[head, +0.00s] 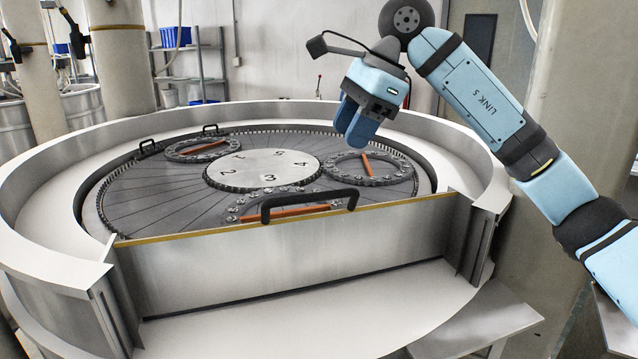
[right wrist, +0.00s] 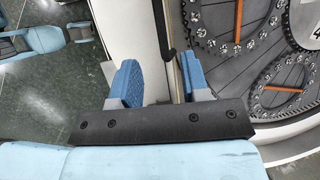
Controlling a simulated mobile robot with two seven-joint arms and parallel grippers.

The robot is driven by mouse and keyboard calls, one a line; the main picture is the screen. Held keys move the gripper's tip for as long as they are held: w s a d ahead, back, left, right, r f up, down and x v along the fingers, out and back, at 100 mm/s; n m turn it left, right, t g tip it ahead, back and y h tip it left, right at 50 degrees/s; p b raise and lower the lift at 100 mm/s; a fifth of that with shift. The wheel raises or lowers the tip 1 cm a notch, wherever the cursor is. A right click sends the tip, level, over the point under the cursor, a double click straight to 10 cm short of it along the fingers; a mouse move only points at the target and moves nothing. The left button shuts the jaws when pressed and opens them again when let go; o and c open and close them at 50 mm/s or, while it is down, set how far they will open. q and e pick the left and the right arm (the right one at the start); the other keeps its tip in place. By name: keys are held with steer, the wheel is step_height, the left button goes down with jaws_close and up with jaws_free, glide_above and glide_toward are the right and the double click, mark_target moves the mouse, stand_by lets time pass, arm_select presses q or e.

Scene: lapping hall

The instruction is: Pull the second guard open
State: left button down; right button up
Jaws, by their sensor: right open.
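A steel guard (head: 290,262) with a yellow top edge stands upright across the front opening of the round machine. A black bar handle (head: 310,196) sits along its top. My right gripper (head: 356,128) is open and empty, above the handle's right end. In the right wrist view a dark bar (right wrist: 165,40), apparently this handle, runs in line with the gap between the blue fingers (right wrist: 160,72); I see no contact. Two smaller black handles (head: 147,147) (head: 210,129) show at the far left rim. No number on the guards is readable. My left gripper is out of view.
Inside the basin are a dark grooved plate, a numbered centre disc (head: 264,169) and toothed rings (head: 368,166) with orange bars. The white rim (head: 40,260) surrounds it. A bare shelf (head: 330,315) lies in front of the guard. A thick column stands at right.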

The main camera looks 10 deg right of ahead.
mark_target(321, 194)
steer(key=p+x, duration=0.1)
steer(key=x, duration=1)
steer(key=shift+a+f, duration=0.1)
steer(key=shift+f, duration=0.15)
steer(key=shift+c, duration=0.3)
jaws_close()
